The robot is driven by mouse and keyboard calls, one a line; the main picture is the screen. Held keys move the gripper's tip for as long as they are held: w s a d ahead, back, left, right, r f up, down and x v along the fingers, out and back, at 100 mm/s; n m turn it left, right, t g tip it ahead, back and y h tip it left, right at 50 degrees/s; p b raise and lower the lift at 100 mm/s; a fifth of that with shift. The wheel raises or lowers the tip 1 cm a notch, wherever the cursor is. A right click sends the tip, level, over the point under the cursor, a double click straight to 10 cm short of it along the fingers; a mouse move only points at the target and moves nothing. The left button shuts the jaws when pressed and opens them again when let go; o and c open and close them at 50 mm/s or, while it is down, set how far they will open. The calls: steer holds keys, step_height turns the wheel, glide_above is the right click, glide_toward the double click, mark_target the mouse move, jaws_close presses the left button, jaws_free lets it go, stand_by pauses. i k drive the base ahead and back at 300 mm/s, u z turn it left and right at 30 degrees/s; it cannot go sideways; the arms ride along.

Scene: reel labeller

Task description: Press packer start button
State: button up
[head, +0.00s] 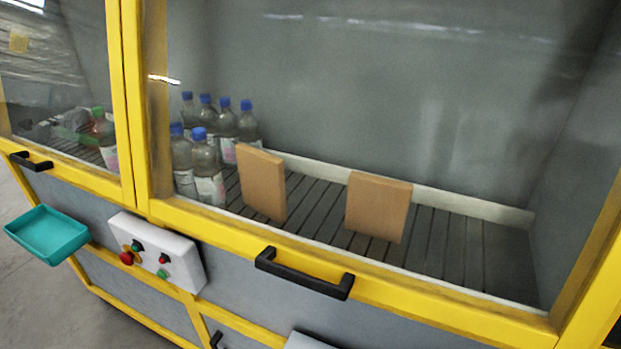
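A white control box (185,250) is mounted on the front of the yellow-framed machine, at the lower left of the head view. It carries a red mushroom button (126,258), a dark knob with some green (137,245), a small dark and red control (164,258) and a green button (162,273). No label is readable, so I cannot tell which one is the packer start button. My gripper is not in view.
A teal tray (48,235) juts out left of the box. A black handle (304,273) sticks out to its right. Behind the glass are several blue-capped bottles (208,165) and two brown blocks (262,183) (378,205). A pale object (306,342) is cut off at the bottom edge.

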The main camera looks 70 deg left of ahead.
mark_target(161, 274)
steer(key=u, duration=3.3)
steer(key=k, duration=0.8)
steer(key=u, duration=0.05)
steer(key=i, duration=0.8)
steer(key=u, duration=0.15)
steer(key=k, duration=0.3)
steer(key=z, duration=0.05)
